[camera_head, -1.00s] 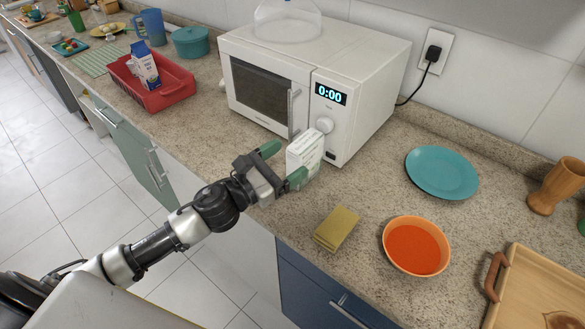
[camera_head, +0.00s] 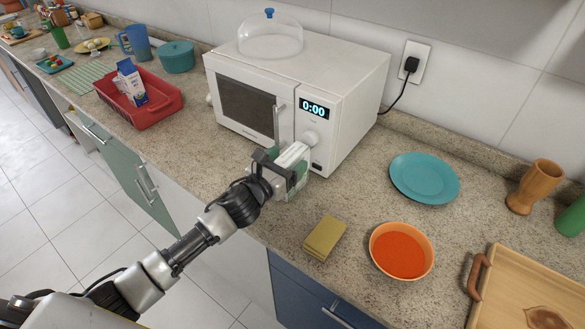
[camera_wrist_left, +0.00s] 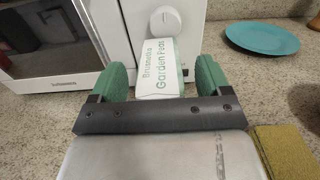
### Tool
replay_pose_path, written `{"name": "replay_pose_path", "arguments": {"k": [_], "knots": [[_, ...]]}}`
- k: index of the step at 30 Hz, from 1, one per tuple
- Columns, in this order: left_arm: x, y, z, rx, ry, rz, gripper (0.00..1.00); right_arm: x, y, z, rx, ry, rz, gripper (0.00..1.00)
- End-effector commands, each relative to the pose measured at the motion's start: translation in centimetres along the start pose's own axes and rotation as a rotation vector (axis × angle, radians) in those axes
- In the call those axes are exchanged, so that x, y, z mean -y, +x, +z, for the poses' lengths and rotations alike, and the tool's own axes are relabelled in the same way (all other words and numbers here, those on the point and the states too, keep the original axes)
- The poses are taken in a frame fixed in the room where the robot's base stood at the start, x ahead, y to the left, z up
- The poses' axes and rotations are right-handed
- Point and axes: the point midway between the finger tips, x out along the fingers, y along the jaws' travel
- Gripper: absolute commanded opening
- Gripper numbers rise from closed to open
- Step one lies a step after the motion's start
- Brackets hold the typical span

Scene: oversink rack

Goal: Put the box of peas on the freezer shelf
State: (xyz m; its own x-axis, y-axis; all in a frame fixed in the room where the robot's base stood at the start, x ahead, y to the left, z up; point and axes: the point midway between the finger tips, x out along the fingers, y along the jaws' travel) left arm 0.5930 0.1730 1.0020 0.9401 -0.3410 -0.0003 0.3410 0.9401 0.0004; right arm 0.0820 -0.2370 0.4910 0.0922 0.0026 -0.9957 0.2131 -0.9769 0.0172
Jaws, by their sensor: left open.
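The box of peas (camera_head: 293,153) is white with a green side and stands on the counter in front of the microwave. In the left wrist view the box (camera_wrist_left: 155,68) shows the print "Garden Peas". My left gripper (camera_head: 282,170) is at the box with its jaws open. In the left wrist view its green fingers (camera_wrist_left: 163,76) lie on either side of the box, with a visible gap to the right finger. The gripper partly hides the box's lower part in the head view. My right gripper and the freezer shelf are not in view.
The white microwave (camera_head: 262,95) is close behind the box. A yellow sponge (camera_head: 324,237), an orange bowl (camera_head: 401,250), a teal plate (camera_head: 424,178) and a wooden tray (camera_head: 500,290) are to the right. A red bin (camera_head: 150,108) holding a carton is at the left.

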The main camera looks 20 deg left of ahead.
Motion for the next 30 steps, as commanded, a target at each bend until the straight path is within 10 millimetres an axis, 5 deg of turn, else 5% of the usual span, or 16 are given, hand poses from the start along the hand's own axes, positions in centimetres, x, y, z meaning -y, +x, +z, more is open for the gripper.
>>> {"name": "replay_pose_path", "arguments": {"k": [10, 25, 30], "knots": [[0.05, 0.81, -0.10, -0.001, 0.000, -0.001, 0.76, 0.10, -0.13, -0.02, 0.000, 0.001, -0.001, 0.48], [0.04, 0.79, -0.09, -0.001, 0.000, -0.001, 0.00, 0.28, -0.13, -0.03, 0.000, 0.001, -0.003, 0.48], [0.04, 0.81, 0.04, 0.002, 0.000, -0.001, 0.00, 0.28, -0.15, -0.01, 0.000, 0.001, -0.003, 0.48]]}}
